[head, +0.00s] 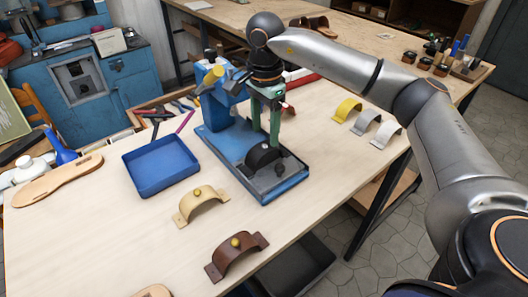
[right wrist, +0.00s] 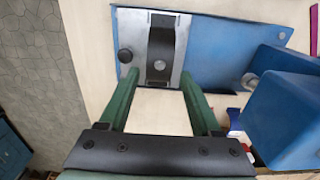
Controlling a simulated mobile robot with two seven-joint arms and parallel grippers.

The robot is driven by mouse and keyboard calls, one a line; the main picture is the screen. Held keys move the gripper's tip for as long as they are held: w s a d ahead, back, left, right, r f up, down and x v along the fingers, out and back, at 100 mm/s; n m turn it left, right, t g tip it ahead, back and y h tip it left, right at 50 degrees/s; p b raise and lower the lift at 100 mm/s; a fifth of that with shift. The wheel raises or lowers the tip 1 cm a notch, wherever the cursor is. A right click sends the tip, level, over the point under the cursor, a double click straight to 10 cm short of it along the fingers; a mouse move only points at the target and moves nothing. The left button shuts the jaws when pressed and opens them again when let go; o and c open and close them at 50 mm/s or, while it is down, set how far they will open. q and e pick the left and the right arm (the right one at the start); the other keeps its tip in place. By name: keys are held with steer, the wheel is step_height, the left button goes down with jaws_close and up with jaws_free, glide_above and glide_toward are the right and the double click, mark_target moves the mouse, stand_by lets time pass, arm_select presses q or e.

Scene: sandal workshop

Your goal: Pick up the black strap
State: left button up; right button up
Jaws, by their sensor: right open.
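The black strap (head: 262,156) is a short arched band. It sits on the grey plate at the front of the blue press (head: 215,140). In the right wrist view, the strap (right wrist: 161,47) lies ahead of the fingertips, roughly between their lines. My right gripper (head: 266,140) points down above the strap, its green fingers apart. In the right wrist view the gripper (right wrist: 158,82) is open with nothing between its fingers. Its exact height above the strap is hard to tell. My left gripper is not in view.
A tan strap (head: 202,204) and a brown strap (head: 236,254) stand in front. Yellow, grey and white straps (head: 386,132) stand to the right. A blue tray (head: 161,165) is at left. The press column rises close beside my right gripper. Bare tabletop (head: 320,150) lies right of the press.

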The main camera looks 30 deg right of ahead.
mark_target(264, 145)
steer(key=shift+a+f+p, duration=0.1)
steer(key=shift+f+p, duration=0.45)
steer(key=shift+f, duration=2.3)
jaws_close()
